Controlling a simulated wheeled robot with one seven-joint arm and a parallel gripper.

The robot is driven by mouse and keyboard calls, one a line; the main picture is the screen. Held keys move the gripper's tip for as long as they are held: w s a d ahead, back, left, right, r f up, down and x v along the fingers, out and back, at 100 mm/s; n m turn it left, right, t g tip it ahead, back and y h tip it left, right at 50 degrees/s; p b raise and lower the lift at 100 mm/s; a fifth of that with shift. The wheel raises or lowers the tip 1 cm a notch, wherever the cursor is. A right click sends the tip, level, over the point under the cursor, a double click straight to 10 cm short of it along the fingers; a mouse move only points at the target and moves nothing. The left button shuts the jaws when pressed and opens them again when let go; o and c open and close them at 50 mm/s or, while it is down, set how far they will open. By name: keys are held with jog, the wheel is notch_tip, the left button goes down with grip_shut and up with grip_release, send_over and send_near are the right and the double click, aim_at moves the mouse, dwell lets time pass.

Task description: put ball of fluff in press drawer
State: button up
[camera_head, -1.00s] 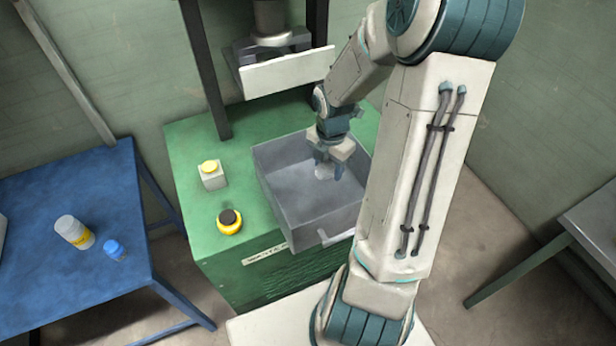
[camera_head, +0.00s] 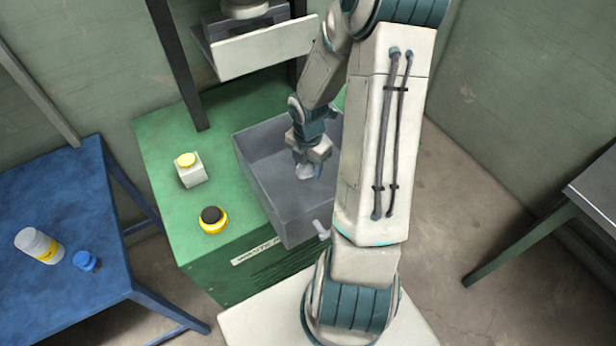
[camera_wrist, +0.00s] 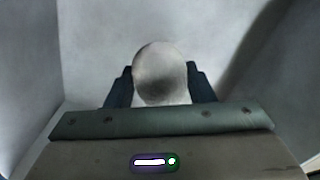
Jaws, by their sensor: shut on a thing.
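The ball of fluff (camera_wrist: 160,72) is a round grey-white ball between the two dark fingers in the wrist view. It shows small and pale in the head view (camera_head: 304,171). My gripper (camera_head: 307,168) is shut on it, and in the wrist view the fingers (camera_wrist: 160,85) sit at its left and right. The gripper points down inside the open grey press drawer (camera_head: 285,222). The drawer's pale walls and floor fill the wrist view. Whether the ball touches the drawer floor I cannot tell. My arm hides the drawer's right part.
A blue table (camera_head: 60,210) at left holds a white bottle (camera_head: 38,245) and a blue cap-like item (camera_head: 86,262).

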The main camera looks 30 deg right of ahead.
jog(key=shift+f, duration=2.3)
jog(key=shift+f+b, duration=0.15)
jog(key=shift+b, duration=0.15)
jog(key=o, duration=0.9)
jog(key=shift+o, duration=0.2)
